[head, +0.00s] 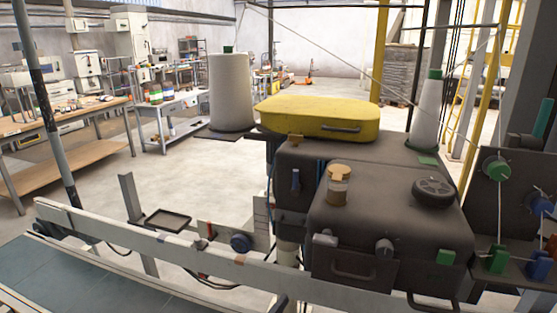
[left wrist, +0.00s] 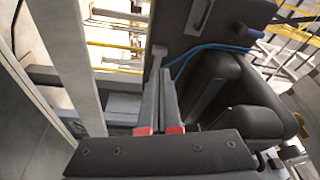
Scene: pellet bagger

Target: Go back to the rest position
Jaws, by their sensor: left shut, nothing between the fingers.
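My left gripper (left wrist: 164,74) shows in the left wrist view. Its two grey fingers, with red parts at their bases, lie close together, and nothing is between them. Dark machine parts and blue cables lie beyond and to the right of the fingers. I cannot make out the left gripper clearly in the head view. My right gripper is not in view.
A dark machine (head: 390,225) with a yellow cover (head: 320,118) fills the centre right. A white thread cone (head: 231,95) stands behind it. A pale rail (head: 120,235) runs across the front. Open floor (head: 180,185) lies behind, with benches at left.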

